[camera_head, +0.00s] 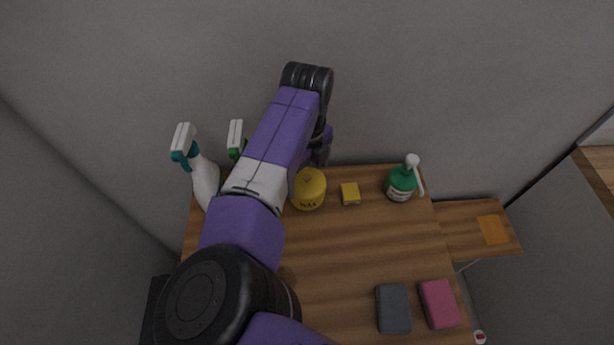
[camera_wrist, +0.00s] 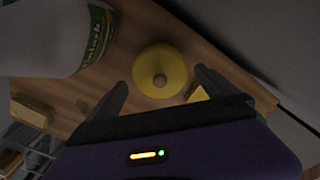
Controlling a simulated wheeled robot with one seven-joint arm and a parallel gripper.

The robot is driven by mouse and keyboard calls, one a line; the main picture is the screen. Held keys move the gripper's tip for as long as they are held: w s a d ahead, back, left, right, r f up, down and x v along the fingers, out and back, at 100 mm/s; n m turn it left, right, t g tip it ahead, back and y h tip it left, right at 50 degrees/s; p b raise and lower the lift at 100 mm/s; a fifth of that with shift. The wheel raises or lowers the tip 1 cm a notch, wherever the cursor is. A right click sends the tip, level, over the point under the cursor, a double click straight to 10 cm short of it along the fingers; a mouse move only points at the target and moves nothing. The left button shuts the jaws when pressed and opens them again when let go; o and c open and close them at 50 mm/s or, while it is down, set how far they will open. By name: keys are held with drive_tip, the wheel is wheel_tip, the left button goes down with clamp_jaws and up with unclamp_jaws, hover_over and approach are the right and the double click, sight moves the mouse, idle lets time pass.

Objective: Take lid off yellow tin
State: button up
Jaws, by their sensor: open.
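The yellow tin (camera_head: 307,190) stands upright on the wooden counter top, with its lid (camera_head: 308,178) on and a small knob on top. I cannot tell how far above the lid the fingers are.
A white spray bottle (camera_head: 205,180) stands left of my arm; a second sprayer (camera_head: 236,137) is partly hidden behind it. A small yellow box (camera_head: 350,194) and green pump bottle (camera_head: 401,183) stand right of the tin. Grey (camera_head: 393,308) and pink (camera_head: 440,304) blocks lie at front right.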

drive_tip(key=shift+f, duration=0.45)
drive_tip(key=c, duration=1.4)
drive_tip(key=shift+s+f, duration=0.1)
drive_tip(key=shift+c, duration=1.3)
